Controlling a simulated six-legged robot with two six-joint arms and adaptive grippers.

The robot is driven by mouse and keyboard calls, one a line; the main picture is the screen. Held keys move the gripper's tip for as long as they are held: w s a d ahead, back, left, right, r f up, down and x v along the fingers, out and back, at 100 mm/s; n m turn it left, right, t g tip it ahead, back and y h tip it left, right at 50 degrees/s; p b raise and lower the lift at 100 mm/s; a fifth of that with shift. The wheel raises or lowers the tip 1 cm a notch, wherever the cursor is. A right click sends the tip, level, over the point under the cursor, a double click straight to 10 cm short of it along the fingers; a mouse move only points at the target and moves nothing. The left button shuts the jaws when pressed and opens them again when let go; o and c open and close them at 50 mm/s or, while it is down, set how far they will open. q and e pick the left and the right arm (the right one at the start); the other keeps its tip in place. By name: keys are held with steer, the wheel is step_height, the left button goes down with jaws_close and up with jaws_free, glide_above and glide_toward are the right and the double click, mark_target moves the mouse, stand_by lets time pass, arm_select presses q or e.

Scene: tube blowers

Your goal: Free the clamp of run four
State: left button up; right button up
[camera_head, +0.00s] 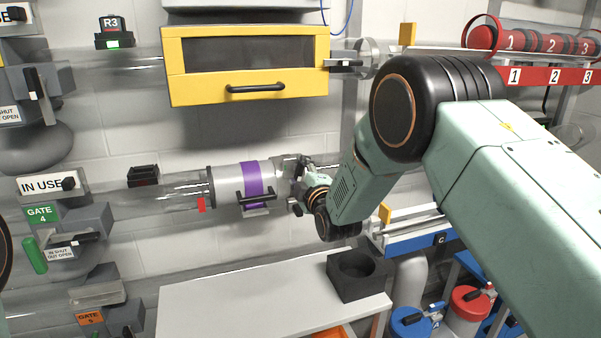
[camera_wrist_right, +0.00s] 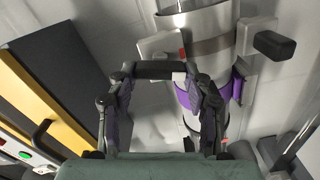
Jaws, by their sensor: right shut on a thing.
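My right gripper (camera_head: 291,184) is at the section's right end. In the right wrist view, my right gripper (camera_wrist_right: 158,78) is shut on a black bar (camera_wrist_right: 155,68), which looks like a clamp lever. The purple band (camera_wrist_right: 188,97) shows behind its right finger. My arm hides part of the section's right end. My left gripper is not in view.
A yellow cabinet (camera_head: 247,43) hangs above the tube. A grey bench (camera_head: 235,300) lies below, with a black block with a round hole (camera_head: 357,273) at its right. Blue and red canisters (camera_head: 472,303) stand at lower right. Bare wall lies between tube and bench.

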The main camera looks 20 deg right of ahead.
steer(key=shift+f+n, duration=0.1)
steer(key=shift+n, duration=1.5)
steer(key=o, duration=1.2)
steer(key=shift+c, duration=0.2)
steer(key=shift+s, duration=0.15)
steer(key=s, duration=1.1)
steer(key=shift+s+d, duration=0.2)
steer(key=shift+s, duration=0.2)
